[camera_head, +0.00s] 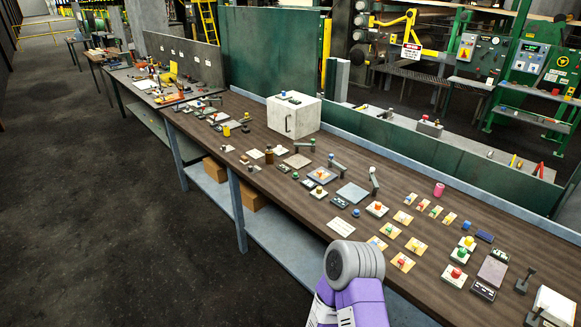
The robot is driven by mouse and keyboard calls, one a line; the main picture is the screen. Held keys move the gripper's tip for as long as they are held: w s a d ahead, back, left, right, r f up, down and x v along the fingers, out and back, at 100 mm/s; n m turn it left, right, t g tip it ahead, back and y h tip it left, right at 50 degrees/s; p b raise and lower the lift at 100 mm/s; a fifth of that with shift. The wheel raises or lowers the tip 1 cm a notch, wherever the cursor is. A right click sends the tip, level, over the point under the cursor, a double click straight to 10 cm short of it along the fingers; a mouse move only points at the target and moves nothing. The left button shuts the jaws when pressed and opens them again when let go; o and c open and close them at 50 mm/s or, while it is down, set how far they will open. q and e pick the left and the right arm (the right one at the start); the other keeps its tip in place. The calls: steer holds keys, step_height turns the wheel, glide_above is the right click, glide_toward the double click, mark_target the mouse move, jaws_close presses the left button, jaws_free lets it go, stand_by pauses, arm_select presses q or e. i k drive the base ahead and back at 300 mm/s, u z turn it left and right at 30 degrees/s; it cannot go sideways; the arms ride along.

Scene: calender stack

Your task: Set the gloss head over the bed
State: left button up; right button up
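I cannot tell which of the many small items is the gloss head or the bed. A long brown workbench (290,222) carries several small blocks, plates and button boxes. A grey flat plate (353,192) lies near the bench's middle, with a grey-green lever piece (374,181) standing beside it. A grey plate (492,271) lies at the right. One purple and grey link of my arm shows at the bottom centre, over the bench's front edge. Neither gripper shows.
A pale box (293,117) with a handle stands at the back of the bench. A green panel (268,55) and a low green wall (450,160) close off the back. Yellow cards with coloured knobs (403,262) crowd the right half. Dark floor (90,220) is open at left.

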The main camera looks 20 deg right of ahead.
mark_target(330, 161)
steer(key=z, duration=1.2)
steer(key=i, duration=0.9)
steer(key=u, duration=0.45)
steer(key=i, duration=0.95)
steer(key=u, duration=0.85)
